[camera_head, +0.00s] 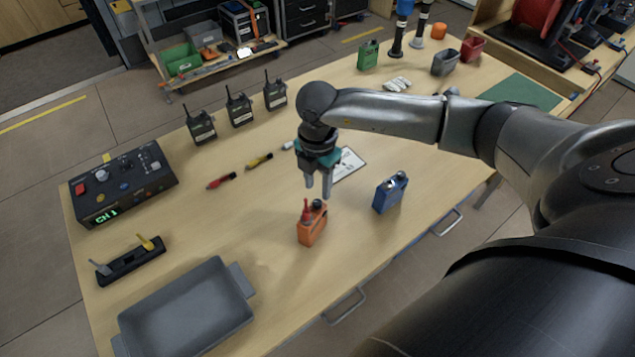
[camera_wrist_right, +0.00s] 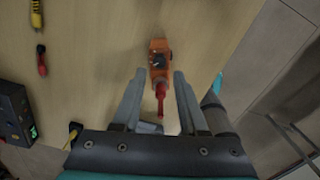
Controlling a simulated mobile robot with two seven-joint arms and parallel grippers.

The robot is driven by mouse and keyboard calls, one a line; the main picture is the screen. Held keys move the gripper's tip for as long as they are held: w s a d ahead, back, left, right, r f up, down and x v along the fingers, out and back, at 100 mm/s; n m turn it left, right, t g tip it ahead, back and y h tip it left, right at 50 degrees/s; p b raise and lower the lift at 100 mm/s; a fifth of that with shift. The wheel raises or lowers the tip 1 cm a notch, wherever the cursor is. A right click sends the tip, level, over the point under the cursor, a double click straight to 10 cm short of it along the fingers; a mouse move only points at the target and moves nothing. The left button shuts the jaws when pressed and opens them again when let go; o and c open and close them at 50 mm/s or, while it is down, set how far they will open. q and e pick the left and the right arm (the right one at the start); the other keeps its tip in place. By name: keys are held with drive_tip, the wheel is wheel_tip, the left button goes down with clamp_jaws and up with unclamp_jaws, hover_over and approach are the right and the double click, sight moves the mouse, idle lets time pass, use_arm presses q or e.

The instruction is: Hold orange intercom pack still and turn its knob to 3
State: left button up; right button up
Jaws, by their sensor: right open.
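The orange intercom pack (camera_head: 312,227) stands upright on the table in the head view, with a red part and a dark knob (camera_head: 317,204) on its top. In the right wrist view the orange pack (camera_wrist_right: 158,62) shows between the fingers, with its red part pointing toward the gripper. My right gripper (camera_head: 318,193) is open just above and behind the pack, pointing down, and holds nothing. Its fingers also show apart in the right wrist view (camera_wrist_right: 157,98). The knob's setting is too small to read. My left gripper is not in view.
A blue pack (camera_head: 388,194) stands to the right of the orange one. A grey tray (camera_head: 232,301), a black holder (camera_head: 130,262) and a control box (camera_head: 122,186) are at left. Several black radios (camera_head: 239,109) stand behind. Bare table surrounds the orange pack.

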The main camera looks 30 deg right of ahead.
wheel_tip(320, 180, down, 3)
drive_tip(key=shift+r+n+b, duration=0.15)
drive_tip(key=shift+n+b, duration=0.65)
drive_tip(key=shift+b, duration=0.45)
drive_tip(key=shift+w+r+n, duration=0.1)
drive_tip(key=shift+r+n, duration=0.05)
drive_tip(key=shift+n, duration=0.55)
use_arm(q)
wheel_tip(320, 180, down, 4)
drive_tip(key=b, duration=0.1)
use_arm(e)
drive_tip(key=shift+n, duration=1.2)
wheel_tip(320, 180, up, 3)
drive_tip(key=m+p, duration=0.1)
drive_tip(key=p, duration=0.1)
drive_tip(key=shift+m+p, duration=0.4)
drive_tip(key=shift+r+m+p, duration=0.65)
drive_tip(key=shift+m+p, duration=0.35)
drive_tip(key=shift+p, duration=0.05)
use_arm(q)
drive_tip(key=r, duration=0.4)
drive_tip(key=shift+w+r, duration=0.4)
